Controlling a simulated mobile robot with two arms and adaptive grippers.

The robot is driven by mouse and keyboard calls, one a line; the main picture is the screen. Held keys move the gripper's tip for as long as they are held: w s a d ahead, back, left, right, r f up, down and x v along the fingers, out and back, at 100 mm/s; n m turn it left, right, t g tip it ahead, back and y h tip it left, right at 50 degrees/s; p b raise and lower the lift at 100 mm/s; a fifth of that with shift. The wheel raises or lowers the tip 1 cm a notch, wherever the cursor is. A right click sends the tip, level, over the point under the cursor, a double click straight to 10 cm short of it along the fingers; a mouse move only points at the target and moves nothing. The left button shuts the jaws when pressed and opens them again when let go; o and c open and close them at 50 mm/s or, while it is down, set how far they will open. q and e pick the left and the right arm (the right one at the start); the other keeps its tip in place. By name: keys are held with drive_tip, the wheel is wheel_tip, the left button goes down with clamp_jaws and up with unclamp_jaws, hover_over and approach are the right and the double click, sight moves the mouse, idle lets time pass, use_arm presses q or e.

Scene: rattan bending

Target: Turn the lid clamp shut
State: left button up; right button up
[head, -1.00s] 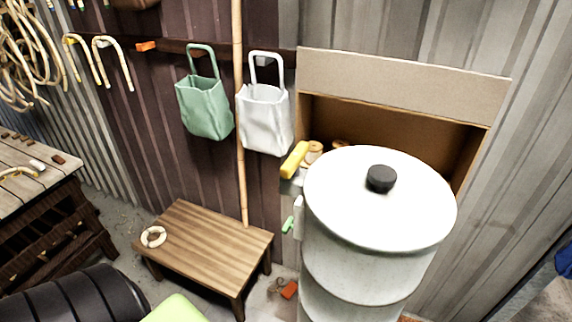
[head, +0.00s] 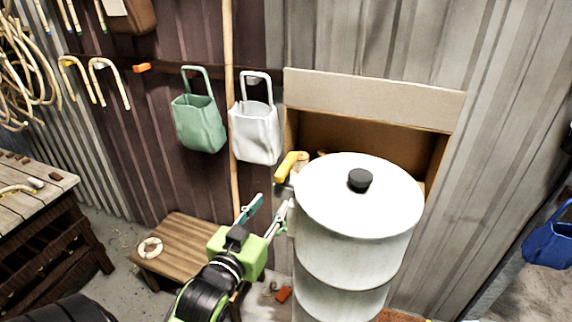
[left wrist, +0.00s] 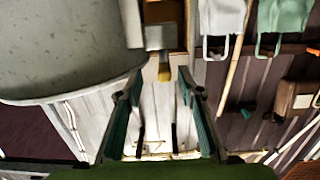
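The lid clamp's yellow handle (head: 290,165) sticks up at the left edge of the white lid (head: 335,195) on the pale drum (head: 335,255). The lid, with its black knob (head: 360,179), lies flat on the drum. My left gripper (head: 270,203) is open and empty, lower than the handle and left of the drum. In the left wrist view, the yellow handle (left wrist: 165,72) shows end-on just beyond the gap between the open fingers (left wrist: 160,82), not gripped. The drum (left wrist: 65,45) fills the upper left there. My right gripper is not in view.
A cardboard box (head: 375,97) stands open behind the drum. A green bag (head: 198,125) and a white bag (head: 254,133) hang on the wall, with a bamboo pole (head: 231,100) between them. A low wooden table (head: 185,240) stands left of the drum.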

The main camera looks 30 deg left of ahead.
sight(285, 165)
use_arm(q)
drive_tip(key=shift+t+y, duration=0.3)
drive_tip(key=r+p+x, duration=0.1)
drive_tip(key=x, duration=0.3)
drive_tip(key=r+p+x, duration=0.1)
drive_tip(key=p+x, duration=0.1)
drive_tip(key=x, duration=0.2)
drive_tip(key=r+p+x, duration=0.1)
drive_tip(key=p+x, duration=0.1)
drive_tip(key=x, duration=0.2)
drive_tip(key=shift+a, duration=0.25)
drive_tip(key=shift+w+a+f, duration=0.15)
drive_tip(key=shift+w+f, duration=0.05)
drive_tip(key=shift+w, duration=0.45)
drive_tip(key=shift+c, duration=0.4)
drive_tip(key=shift+s, duration=0.1)
clamp_jaws()
